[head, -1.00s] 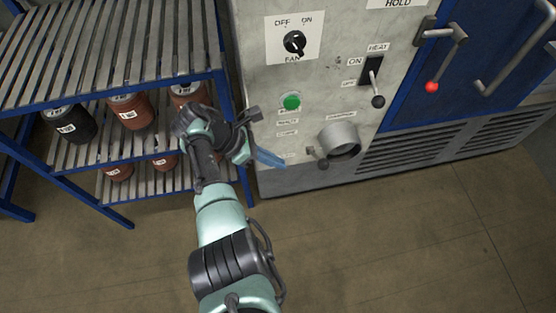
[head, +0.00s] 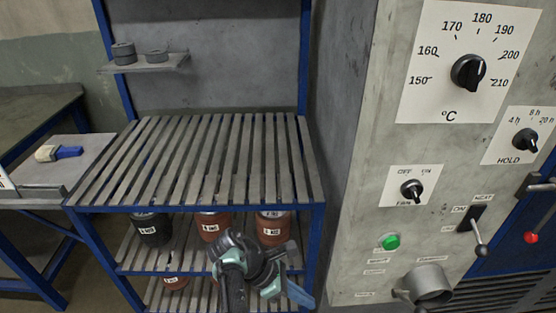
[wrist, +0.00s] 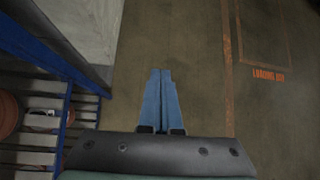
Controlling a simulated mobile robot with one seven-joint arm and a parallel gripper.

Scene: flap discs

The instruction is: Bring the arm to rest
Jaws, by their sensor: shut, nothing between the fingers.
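My gripper (head: 302,294) is at the bottom of the head view, in front of the slatted rack and left of the grey control panel. Its blue fingers show in the wrist view (wrist: 161,100), side by side, closed together with nothing between them. They point over bare floor. My arm is folded low in the head view, and it hides part of the rack's lower shelves.
The slatted rack (head: 195,165) holds dark and reddish-brown cylinders on its lower shelves. The oven's panel (head: 365,130) has knobs, a green button (head: 390,242), a heat lever (head: 478,236) and a protruding round duct (head: 428,283). A bench with a brush (head: 60,152) stands left. Floor beneath the fingers is clear.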

